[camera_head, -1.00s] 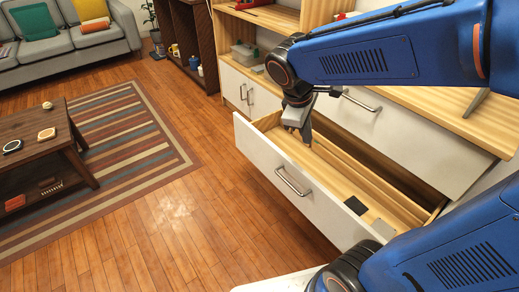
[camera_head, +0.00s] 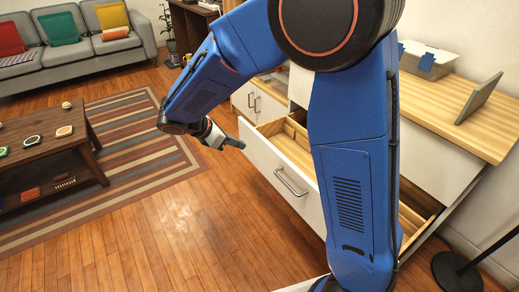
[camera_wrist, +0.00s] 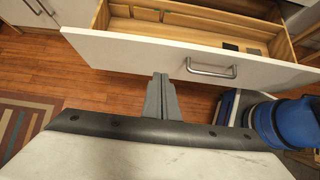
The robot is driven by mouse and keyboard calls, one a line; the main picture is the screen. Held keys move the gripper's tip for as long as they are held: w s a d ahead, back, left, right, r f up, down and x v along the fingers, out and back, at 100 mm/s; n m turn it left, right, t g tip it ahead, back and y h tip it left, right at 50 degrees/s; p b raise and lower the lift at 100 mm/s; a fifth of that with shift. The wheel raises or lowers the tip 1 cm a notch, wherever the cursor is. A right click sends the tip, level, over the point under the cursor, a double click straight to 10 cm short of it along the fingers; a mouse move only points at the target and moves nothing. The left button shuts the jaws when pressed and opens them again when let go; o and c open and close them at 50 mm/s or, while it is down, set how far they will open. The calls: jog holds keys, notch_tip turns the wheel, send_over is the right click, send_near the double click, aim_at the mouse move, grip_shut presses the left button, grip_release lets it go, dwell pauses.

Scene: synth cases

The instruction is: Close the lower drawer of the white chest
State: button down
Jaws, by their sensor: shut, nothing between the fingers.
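The lower drawer (camera_head: 262,158) of the white chest (camera_head: 433,138) stands open, with its white front and metal handle (camera_head: 291,182) facing the room. The wrist view shows the same drawer front (camera_wrist: 130,48) and handle (camera_wrist: 211,69) across the top, with the wooden inside behind. My gripper (camera_head: 240,144) is outside the drawer, near the front's far left end in the head view. In the wrist view my gripper (camera_wrist: 161,78) is shut and empty, its tips pointing at the front, left of the handle. I cannot tell whether they touch it. My arm hides the middle of the drawer.
Small flat dark pieces (camera_wrist: 230,46) lie in the drawer. A grey box (camera_head: 427,63) and a tilted grey panel (camera_head: 478,98) stand on the chest's top. A dark round stand base (camera_head: 457,271) is at right. The wooden floor (camera_head: 170,230) before the drawer is clear.

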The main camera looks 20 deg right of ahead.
send_near(270, 150)
notch_tip(270, 150, down, 4)
jog(key=shift+w+d+r, duration=0.1)
jog(key=shift+w+d, duration=0.15)
jog(key=shift+d, duration=0.65)
jog(key=shift+w+d, duration=0.25)
jog(key=shift+d, duration=0.65)
jog(key=shift+d, duration=0.15)
jog(key=w+d, duration=0.3)
jog(key=d, duration=0.8)
jog(key=w+d, duration=0.4)
jog(key=d, duration=0.8)
jog(key=shift+w+d, duration=0.2)
jog(key=shift+w, duration=0.15)
jog(key=shift+a, duration=0.1)
